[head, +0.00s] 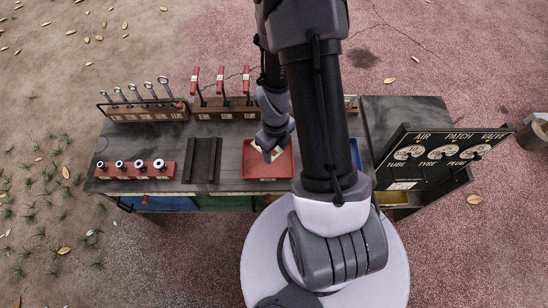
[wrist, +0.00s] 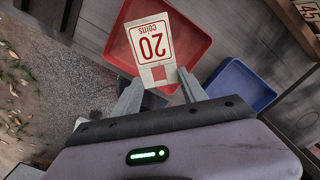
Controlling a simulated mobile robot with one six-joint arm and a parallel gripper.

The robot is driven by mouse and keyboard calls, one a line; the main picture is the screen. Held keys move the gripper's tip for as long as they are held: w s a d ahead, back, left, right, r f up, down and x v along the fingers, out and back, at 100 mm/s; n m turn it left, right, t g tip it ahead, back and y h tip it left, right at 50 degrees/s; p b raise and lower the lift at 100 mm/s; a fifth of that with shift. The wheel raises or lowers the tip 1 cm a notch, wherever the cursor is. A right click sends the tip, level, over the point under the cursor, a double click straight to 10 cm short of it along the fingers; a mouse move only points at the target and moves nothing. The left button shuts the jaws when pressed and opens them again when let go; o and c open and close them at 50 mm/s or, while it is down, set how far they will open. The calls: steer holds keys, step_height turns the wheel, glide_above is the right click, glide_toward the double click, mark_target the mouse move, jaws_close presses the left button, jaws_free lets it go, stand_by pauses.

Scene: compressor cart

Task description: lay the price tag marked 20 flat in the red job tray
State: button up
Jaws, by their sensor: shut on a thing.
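The price tag (wrist: 153,45) is a white card with a red border, marked 20 and "coins", seen in the wrist view. My gripper (wrist: 162,88) is shut on the tag's lower end and holds it above the red job tray (wrist: 190,38). In the head view my gripper (head: 270,148) is over the red tray (head: 268,178), and a small pale bit of the tag (head: 274,154) shows at the fingertips. The tray's floor looks bare where it is visible. My arm hides part of the cart to the tray's right.
A blue tray (wrist: 238,85) stands beside the red one. On the cart are a dark grooved block (head: 202,160), a red socket rack (head: 135,170), a spanner rack (head: 145,112) and a rack of red-handled tools (head: 222,108). A black sign board (head: 440,158) stands at the right.

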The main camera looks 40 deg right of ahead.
mark_target(275, 168)
step_height(275, 168, down, 8)
steer(key=b, duration=0.5)
steer(key=shift+s+f+b, duration=0.1)
steer(key=shift+f+b, duration=0.15)
steer(key=shift+b, duration=0.15)
steer(key=o, duration=1.4)
steer(key=shift+r, duration=0.1)
